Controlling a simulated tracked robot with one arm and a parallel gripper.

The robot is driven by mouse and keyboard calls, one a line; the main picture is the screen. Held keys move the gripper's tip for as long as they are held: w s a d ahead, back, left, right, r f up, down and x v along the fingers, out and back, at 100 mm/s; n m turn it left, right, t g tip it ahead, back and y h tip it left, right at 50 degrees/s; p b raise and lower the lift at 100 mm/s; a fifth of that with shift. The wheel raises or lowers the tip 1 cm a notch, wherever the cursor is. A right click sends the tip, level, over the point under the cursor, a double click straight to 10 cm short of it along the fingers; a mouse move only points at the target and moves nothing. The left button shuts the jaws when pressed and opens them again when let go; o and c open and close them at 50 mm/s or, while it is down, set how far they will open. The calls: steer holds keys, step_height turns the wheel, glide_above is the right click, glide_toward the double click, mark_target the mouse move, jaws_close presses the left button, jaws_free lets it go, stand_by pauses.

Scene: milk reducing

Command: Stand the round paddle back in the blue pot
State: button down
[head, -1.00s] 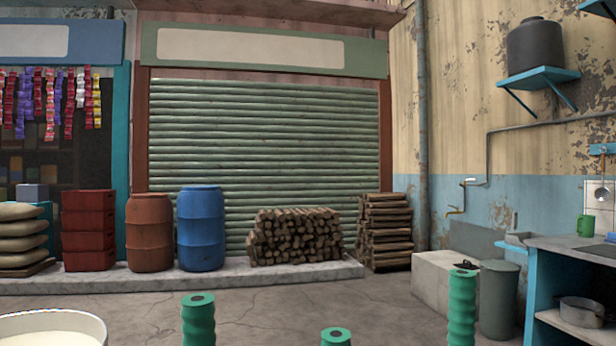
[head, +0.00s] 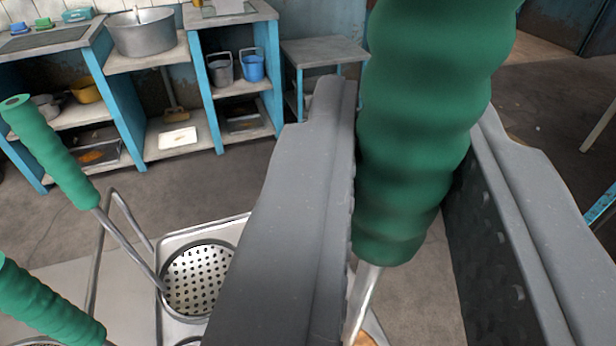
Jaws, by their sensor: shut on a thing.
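My gripper (head: 410,110) is shut on the green ribbed handle of a tool (head: 425,130) in the head view. The handle stands slightly tilted between the two grey jaws. A thin metal shaft runs down from it; the tool's lower end is mostly hidden, so I cannot tell whether it is the round paddle. A small blue bucket-like pot (head: 253,66) stands on a shelf beyond, left of my gripper. I cannot tell if it is the task's blue pot.
A perforated round skimmer (head: 198,280) with a green handle (head: 50,150) rests on a metal tray at left. Another green handle (head: 45,305) is lower left. A large pot (head: 143,34) and a grey bucket (head: 220,69) stand on blue-framed shelving behind. Floor between is clear.

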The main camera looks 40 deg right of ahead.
mark_target(353, 333)
steer(key=shift+f+b, duration=3)
steer(key=shift+f, duration=1.8)
steer(key=c, duration=1.2)
jaws_free()
steer(key=p+v, duration=0.3)
steer(key=v, duration=1)
steer(key=shift+s+a, duration=0.25)
